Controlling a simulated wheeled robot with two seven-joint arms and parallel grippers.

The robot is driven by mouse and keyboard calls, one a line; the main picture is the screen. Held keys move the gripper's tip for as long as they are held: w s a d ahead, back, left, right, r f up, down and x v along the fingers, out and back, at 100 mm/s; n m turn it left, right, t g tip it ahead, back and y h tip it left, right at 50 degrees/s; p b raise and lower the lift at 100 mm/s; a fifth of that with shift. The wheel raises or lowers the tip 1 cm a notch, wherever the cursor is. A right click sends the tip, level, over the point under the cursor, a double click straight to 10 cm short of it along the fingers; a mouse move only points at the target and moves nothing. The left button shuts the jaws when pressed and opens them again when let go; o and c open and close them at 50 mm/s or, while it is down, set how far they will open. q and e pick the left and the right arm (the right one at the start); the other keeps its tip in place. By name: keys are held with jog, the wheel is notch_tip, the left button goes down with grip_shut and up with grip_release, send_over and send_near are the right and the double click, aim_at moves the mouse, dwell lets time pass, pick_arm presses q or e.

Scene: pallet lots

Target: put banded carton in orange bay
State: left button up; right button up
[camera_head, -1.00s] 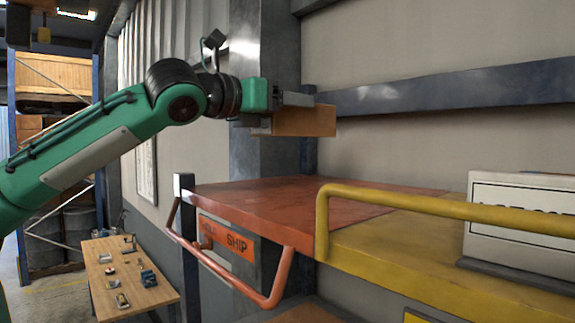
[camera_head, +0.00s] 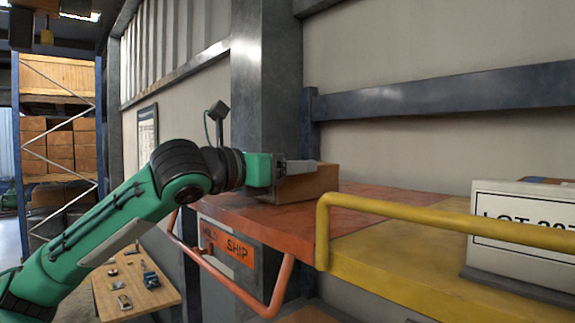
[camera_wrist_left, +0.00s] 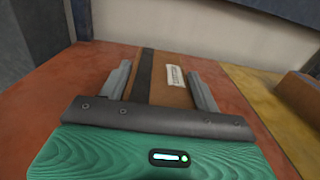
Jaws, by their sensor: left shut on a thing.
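The banded carton (camera_head: 310,184) is a brown box; in the left wrist view it (camera_wrist_left: 168,82) shows a dark band and a white label. My left gripper (camera_head: 298,167) is shut on it, with one finger on each side in the left wrist view. The carton is over the orange bay (camera_head: 375,197), low at its surface near the grey post; I cannot tell whether its underside touches. The orange surface (camera_wrist_left: 50,92) also shows around the carton in the left wrist view. My right gripper is not in view.
A yellow bay (camera_head: 400,240) with a yellow rail (camera_head: 420,208) adjoins on the right and holds a white lot sign (camera_head: 515,225). An orange rail (camera_head: 235,285) runs along the front. A grey post (camera_head: 265,90) stands behind. The orange surface right of the carton is clear.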

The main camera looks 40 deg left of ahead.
pick_arm(q)
jog(key=shift+s+d, duration=0.1)
jog(key=shift+f, duration=0.2)
jog(key=o, duration=1)
jog(key=shift+o, duration=0.8)
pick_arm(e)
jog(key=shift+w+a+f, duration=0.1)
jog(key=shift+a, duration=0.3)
pick_arm(q)
jog(key=shift+r, duration=0.1)
